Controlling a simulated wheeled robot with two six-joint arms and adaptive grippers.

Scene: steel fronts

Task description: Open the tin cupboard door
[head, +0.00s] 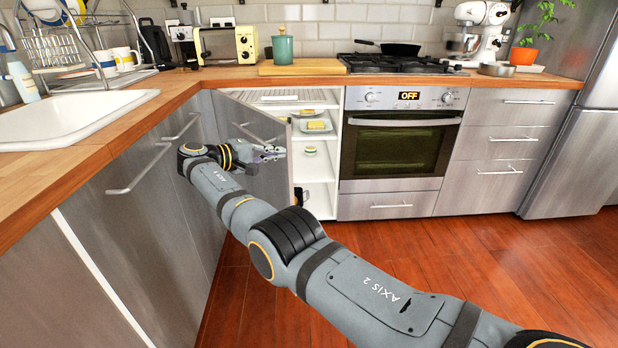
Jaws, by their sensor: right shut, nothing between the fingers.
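A steel-fronted cupboard door (279,185) left of the oven stands swung out, partly open. To its right a gap shows the cupboard's white shelves (318,168). My right gripper (278,153) is shut and empty, in front of the door's outer face near its upper middle. Whether it touches the door I cannot tell. My left gripper is out of view.
Inside are small dishes with yellow items (317,125) and a small round item (310,150). The oven (398,150) stands right of the cupboard. Drawer fronts with bar handles (140,171) line the left. The wooden floor (480,260) is clear in front of the oven.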

